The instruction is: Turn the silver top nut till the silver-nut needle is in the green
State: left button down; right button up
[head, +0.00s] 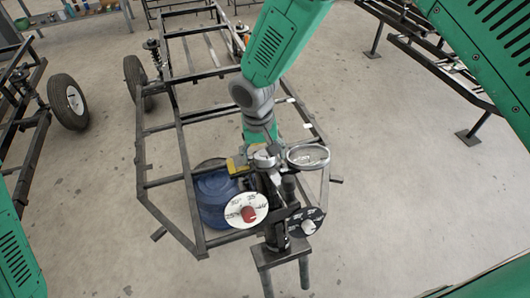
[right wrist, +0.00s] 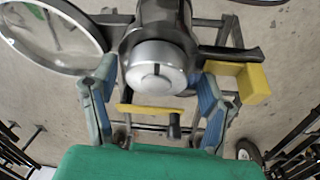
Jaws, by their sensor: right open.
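The silver top nut (right wrist: 155,68) is a round metal cap with a dark slot, at the top of the suspension unit; it also shows small in the head view (head: 264,158). My right gripper (right wrist: 155,82) is open, with one blue-grey finger on each side of the nut and a visible gap at both sides. In the head view the right gripper (head: 260,148) reaches down over the unit from above. A dial with a silver knob (head: 307,227) and a white dial with a red knob (head: 246,211) sit lower on the unit. Their needles and any green zone are too small to read.
A round magnifier lens (head: 308,156) stands right beside the nut. A yellow block (right wrist: 253,84) is close to the right-hand finger. The unit stands on a dark stand (head: 267,255), before a black tube frame (head: 187,150) and a blue drum (head: 213,200).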

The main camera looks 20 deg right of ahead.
jog(key=shift+a, duration=0.45)
jog(key=shift+c, duration=1.1)
jog(key=shift+d, duration=0.35)
jog(key=c, duration=0.6)
jog(key=shift+d, duration=0.35)
jog(key=c, duration=0.3)
jog(key=shift+d, duration=0.35)
jog(key=shift+c, duration=0.2)
jog(key=shift+a, duration=0.6)
jog(key=shift+d+n+y+p, duration=0.25)
jog(key=shift+n+y+p, duration=0.15)
jog(key=shift+n+p, duration=0.4)
jog(key=shift+d+n+y, duration=0.1)
jog(key=shift+n+y, duration=0.2)
jog(key=shift+n, duration=0.6)
jog(key=shift+a+n+y+p, duration=0.25)
jog(key=shift+n+y+p, duration=0.25)
jog(key=shift+n, duration=0.4)
pick_arm(q)
jog(key=shift+r, duration=1.4)
pick_arm(e)
jog(key=shift+d+n, duration=0.1)
jog(key=shift+n, duration=0.9)
pick_arm(q)
jog(key=shift+a, duration=0.1)
